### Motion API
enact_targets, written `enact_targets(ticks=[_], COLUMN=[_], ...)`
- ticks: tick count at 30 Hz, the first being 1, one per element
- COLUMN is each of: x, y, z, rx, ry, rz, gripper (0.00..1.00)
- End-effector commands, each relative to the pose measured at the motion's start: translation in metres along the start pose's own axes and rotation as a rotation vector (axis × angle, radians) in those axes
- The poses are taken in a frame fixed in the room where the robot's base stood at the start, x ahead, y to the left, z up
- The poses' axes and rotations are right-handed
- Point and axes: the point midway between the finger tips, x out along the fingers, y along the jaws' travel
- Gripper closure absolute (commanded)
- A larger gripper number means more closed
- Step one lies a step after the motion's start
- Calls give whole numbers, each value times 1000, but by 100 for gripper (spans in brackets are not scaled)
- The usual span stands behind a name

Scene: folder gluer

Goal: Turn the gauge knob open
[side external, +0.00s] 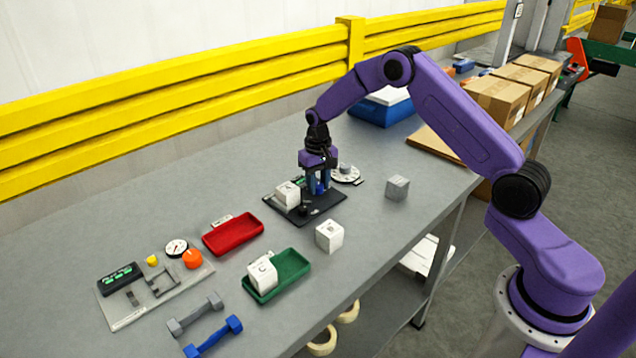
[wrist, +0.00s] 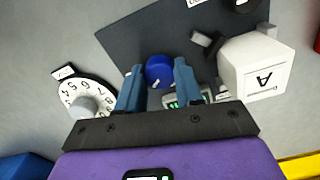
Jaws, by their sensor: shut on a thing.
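A round blue knob (wrist: 159,72) with a white pointer mark sits on a dark plate (wrist: 140,35), beside a small green-lit display (wrist: 178,100). My gripper (wrist: 157,78) is shut on the blue knob, one finger on each side of it. In the side view my gripper (side external: 318,187) points straight down over the dark plate (side external: 325,208), and its fingers largely hide the knob. A round gauge (side external: 176,248) lies on a separate grey panel at the left, next to an orange knob (side external: 193,259).
A white lettered block (wrist: 252,66) stands on the dark plate close to my gripper. A white numbered dial (wrist: 85,104) lies on the other side. A grey cube (side external: 397,187), a white cube (side external: 329,236), a red tray (side external: 232,234) and a green tray (side external: 291,263) are on the table.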

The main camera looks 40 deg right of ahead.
Motion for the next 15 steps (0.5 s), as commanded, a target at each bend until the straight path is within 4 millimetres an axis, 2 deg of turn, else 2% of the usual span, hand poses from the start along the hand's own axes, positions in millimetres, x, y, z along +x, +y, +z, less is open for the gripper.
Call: enact_targets(ticks=[15], x=[-1], y=[0], z=[-1], rx=[-491], ry=[3], rz=[0], gripper=[95])
